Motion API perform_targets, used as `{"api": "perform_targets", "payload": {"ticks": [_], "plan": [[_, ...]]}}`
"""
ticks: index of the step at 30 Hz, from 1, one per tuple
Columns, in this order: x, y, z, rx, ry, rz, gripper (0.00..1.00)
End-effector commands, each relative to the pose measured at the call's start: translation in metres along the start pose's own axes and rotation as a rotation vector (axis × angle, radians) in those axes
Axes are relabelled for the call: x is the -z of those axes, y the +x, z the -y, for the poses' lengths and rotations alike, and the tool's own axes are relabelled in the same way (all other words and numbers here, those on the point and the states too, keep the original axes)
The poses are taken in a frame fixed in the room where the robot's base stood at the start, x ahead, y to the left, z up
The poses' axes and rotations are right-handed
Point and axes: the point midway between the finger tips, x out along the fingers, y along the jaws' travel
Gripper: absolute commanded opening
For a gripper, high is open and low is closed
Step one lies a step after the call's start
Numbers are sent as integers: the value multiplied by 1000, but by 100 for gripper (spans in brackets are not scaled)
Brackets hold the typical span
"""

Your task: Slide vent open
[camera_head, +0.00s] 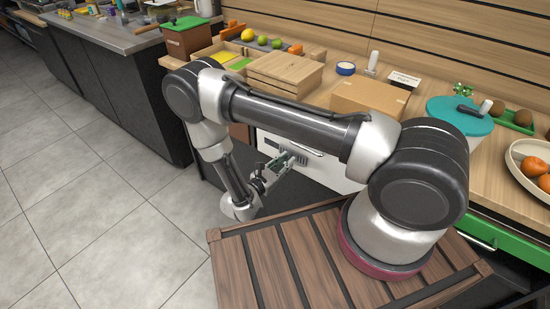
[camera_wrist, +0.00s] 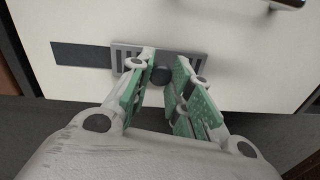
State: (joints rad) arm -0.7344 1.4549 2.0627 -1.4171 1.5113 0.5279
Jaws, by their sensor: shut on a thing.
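The vent (camera_wrist: 208,58) is a grey slotted plate low on a white cabinet front, with a dark strip (camera_wrist: 80,55) to its left in the wrist view. A dark round knob (camera_wrist: 161,76) stands out from the plate. My gripper (camera_wrist: 160,67) has its green-padded fingers on either side of the knob and is shut on it. In the head view my gripper (camera_head: 277,165) is at the cabinet front, and the vent (camera_head: 301,158) shows just right of it. The fingers hide part of the plate.
The white front (camera_head: 325,172) has a metal handle (camera_head: 306,149) above the vent. The wooden counter above holds a wooden box (camera_head: 285,72), a cardboard box (camera_head: 369,97) and a teal-lidded pot (camera_head: 460,112). Tiled floor (camera_head: 110,220) is clear at the left.

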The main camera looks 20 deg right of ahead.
Motion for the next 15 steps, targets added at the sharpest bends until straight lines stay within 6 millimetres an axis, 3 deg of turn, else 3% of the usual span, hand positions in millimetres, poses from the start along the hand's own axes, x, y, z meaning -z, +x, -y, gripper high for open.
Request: {"api": "perform_targets", "payload": {"ticks": [5, 14, 15], "plan": [[-4, 2, 25, 1, -2, -2, 0], [-4, 2, 30, 5, -2, 0, 0], [-4, 3, 30, 5, -2, 0, 24]]}}
